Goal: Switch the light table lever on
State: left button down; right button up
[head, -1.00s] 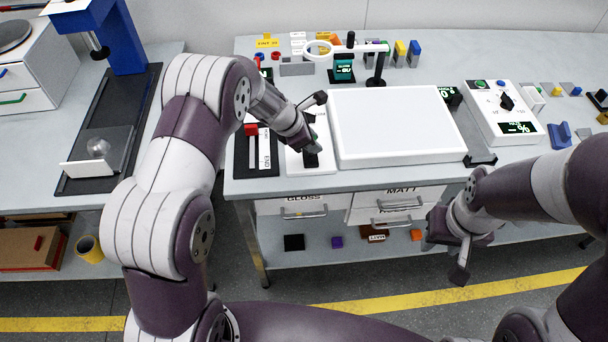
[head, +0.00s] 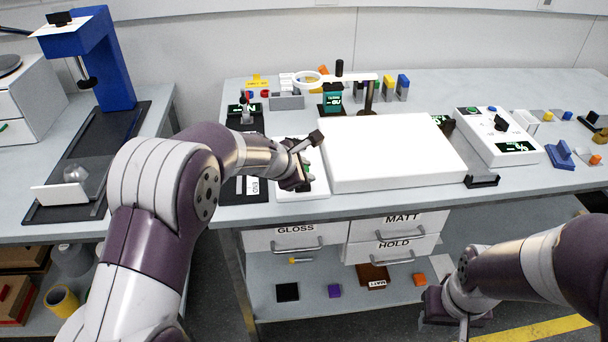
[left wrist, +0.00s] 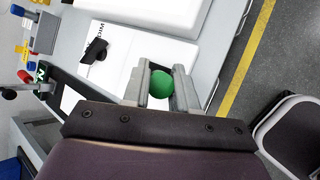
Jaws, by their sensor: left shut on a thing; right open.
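The light table (head: 395,150) is a wide white slab on the bench. A white plate (head: 318,188) lies against its left side. My left gripper (head: 297,176) is over this plate, shut on a green rounded knob, apparently the lever's. In the left wrist view the green knob (left wrist: 161,84) sits between the two fingers of my left gripper (left wrist: 161,88). The lever's shaft and slot are hidden by my gripper, so its tilt cannot be told. My right gripper (head: 455,312) is open and empty, low in front of the bench.
A black panel marked END (head: 250,186) lies left of the plate, partly behind my arm. A ring magnifier stand (head: 368,95) is behind the light table. A white dial box (head: 490,140) stands to its right. Drawers (head: 395,248) are below the bench top.

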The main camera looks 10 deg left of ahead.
pick_arm(q)
jog(key=c, duration=0.9)
grip_release()
jog(key=p+v, duration=0.1)
jog(key=v, duration=1.1)
jog(key=shift+s+r+p, duration=0.15)
jog(key=shift+s+p, duration=0.15)
jog(key=shift+p, duration=0.05)
jog(key=shift+a, duration=0.1)
